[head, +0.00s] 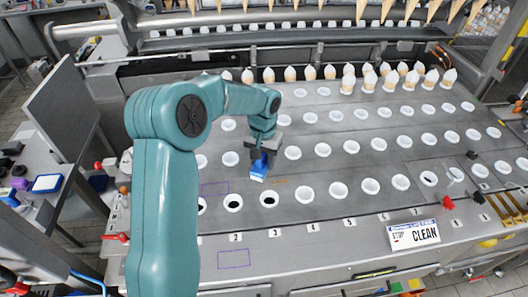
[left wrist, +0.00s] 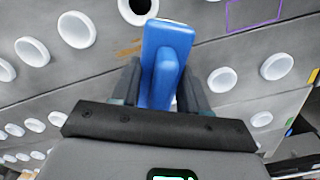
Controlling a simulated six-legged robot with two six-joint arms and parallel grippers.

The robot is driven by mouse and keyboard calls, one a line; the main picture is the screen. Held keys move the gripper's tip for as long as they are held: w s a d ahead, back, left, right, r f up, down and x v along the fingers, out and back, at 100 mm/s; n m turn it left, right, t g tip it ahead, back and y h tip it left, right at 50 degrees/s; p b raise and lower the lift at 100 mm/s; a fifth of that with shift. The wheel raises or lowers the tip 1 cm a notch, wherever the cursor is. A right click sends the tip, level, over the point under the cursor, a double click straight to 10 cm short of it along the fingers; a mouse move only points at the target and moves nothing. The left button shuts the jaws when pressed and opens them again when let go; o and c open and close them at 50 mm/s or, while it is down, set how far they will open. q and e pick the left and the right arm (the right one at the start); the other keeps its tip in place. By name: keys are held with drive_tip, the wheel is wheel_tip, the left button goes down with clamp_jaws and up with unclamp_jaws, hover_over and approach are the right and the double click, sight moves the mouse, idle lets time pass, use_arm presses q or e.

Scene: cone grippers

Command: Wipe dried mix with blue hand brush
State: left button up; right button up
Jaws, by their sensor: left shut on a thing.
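My left gripper (head: 262,153) reaches over the grey machine plate and is shut on the blue hand brush (head: 260,168). In the left wrist view the brush (left wrist: 166,60) stands between the two dark fingers (left wrist: 160,88), with its handle gripped and its broad blue back beyond. In the head view its pale lower edge is close to the plate; I cannot tell if it touches. A brownish-orange smear of dried mix (head: 279,182) lies just right of the brush, and it also shows beside the brush in the left wrist view (left wrist: 128,50). My right gripper is not in view.
Rows of white-rimmed cups (head: 323,150) fill the plate (head: 330,215). Filled cones (head: 348,80) stand at the back. A purple outline (head: 234,259) marks the front panel.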

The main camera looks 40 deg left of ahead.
use_arm(q)
drive_tip(key=shift+w+d, duration=0.15)
drive_tip(key=shift+w, duration=0.05)
drive_tip(key=shift+s+d+r, duration=0.15)
drive_tip(key=shift+d, duration=0.1)
drive_tip(key=shift+s, duration=0.3)
drive_tip(key=f+b, duration=0.2)
drive_tip(key=f, duration=0.1)
drive_tip(key=f+b, duration=0.1)
drive_tip(key=shift+w+a+f, duration=0.15)
drive_tip(key=shift+w, duration=0.1)
drive_tip(key=shift+s+d+f, duration=0.15)
drive_tip(key=shift+d+f, duration=0.05)
drive_tip(key=shift+f, duration=0.1)
drive_tip(key=shift+s+f+b, duration=0.2)
drive_tip(key=shift+f+b, duration=0.05)
drive_tip(key=shift+b, duration=0.2)
drive_tip(key=shift+a+f, duration=0.15)
drive_tip(key=shift+w+a+f, duration=0.1)
drive_tip(key=shift+a+f, duration=0.05)
drive_tip(key=shift+w, duration=0.2)
drive_tip(key=shift+s, duration=0.25)
drive_tip(key=shift+w, duration=0.25)
drive_tip(key=shift+s+d+f, duration=0.15)
drive_tip(key=shift+d, duration=0.05)
